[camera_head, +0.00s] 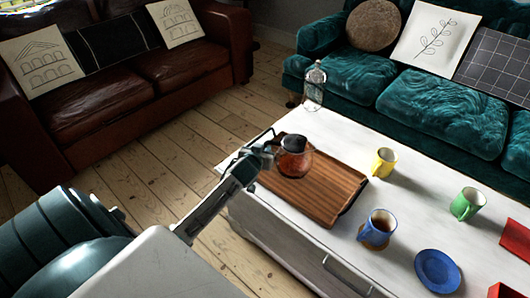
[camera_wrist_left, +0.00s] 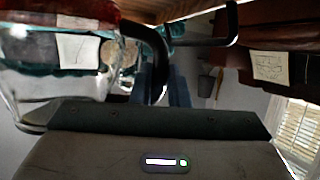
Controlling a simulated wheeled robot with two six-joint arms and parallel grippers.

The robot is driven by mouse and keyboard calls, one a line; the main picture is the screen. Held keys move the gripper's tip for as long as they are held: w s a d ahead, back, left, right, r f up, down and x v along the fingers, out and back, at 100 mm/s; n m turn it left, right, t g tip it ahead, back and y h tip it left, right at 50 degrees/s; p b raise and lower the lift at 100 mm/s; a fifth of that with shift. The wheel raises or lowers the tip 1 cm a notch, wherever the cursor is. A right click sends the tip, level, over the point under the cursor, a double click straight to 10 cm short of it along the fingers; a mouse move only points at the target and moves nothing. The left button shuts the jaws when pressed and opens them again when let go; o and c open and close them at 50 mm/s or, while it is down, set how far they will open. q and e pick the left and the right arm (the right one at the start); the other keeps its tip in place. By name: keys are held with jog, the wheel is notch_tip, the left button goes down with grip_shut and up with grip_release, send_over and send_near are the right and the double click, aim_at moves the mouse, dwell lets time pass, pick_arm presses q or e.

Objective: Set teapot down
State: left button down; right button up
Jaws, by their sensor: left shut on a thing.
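The teapot (camera_head: 294,160) is glass with brown-red tea and a dark lid. It shows over the far left end of the wooden tray (camera_head: 330,205); I cannot tell whether its base touches the tray. My left gripper (camera_head: 265,151) is shut on the teapot's handle, at the pot's left side. In the left wrist view, the teapot's clear glass body (camera_wrist_left: 50,85) fills the left side, with its black curved handle (camera_wrist_left: 156,50) beside it. My right gripper is not in view.
The tray lies on a white table (camera_head: 342,250). A yellow mug (camera_head: 384,163), a green mug (camera_head: 467,204), a blue mug (camera_head: 377,228) on a coaster and a blue plate (camera_head: 437,271) stand to the right. A glass bottle (camera_head: 314,86) stands at the far corner. The tray's near right part is bare.

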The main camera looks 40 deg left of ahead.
pick_arm(q)
jog(key=w+a, duration=0.2)
jog(key=shift+w, duration=0.4)
jog(key=shift+f+b, duration=0.45)
jog(key=shift+f, duration=1.45)
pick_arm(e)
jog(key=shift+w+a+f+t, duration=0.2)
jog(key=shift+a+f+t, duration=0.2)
pick_arm(q)
jog(key=c, duration=1.4)
grip_release()
jog(key=shift+s+f, duration=0.1)
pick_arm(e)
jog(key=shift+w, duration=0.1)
